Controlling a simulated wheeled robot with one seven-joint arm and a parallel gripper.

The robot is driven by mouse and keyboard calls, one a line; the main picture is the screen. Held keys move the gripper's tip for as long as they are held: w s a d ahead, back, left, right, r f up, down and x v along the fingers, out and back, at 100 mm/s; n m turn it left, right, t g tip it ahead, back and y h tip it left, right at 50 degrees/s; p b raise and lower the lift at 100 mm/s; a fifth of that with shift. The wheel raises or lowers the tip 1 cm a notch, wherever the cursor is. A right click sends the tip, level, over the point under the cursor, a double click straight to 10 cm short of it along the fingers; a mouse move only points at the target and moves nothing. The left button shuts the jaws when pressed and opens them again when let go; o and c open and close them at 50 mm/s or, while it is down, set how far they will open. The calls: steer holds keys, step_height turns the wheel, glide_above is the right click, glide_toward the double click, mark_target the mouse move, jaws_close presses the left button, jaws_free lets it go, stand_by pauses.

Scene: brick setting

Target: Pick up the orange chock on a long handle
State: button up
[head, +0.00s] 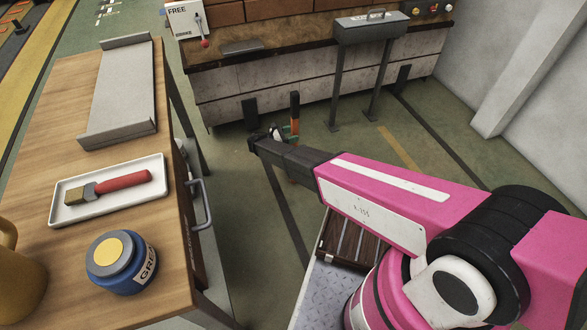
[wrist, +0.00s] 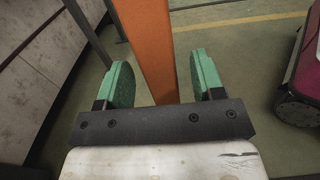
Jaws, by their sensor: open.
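The orange handle (head: 295,103) stands up behind the end of my arm in the head view, over the floor, with a dark top end. In the wrist view the orange handle (wrist: 148,45) runs between the green fingers of my gripper (wrist: 163,78). The fingers are apart, with a gap visible at the right side of the handle; the left gap is narrower. In the head view my gripper (head: 287,137) is small and partly hidden by my arm. I cannot make out the chock end of the handle.
A wooden table (head: 50,150) at left holds a white tray (head: 62,213) with a red-handled brush (head: 120,182), a blue grease tin (head: 122,262) and a grey metal channel (head: 125,90). A workbench (head: 300,85) and a grey stand (head: 368,28) are behind. Green floor lies between.

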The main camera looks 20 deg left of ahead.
steer(key=x, duration=0.3)
steer(key=shift+w+d, duration=0.2)
jaws_close()
steer(key=shift+r, duration=0.1)
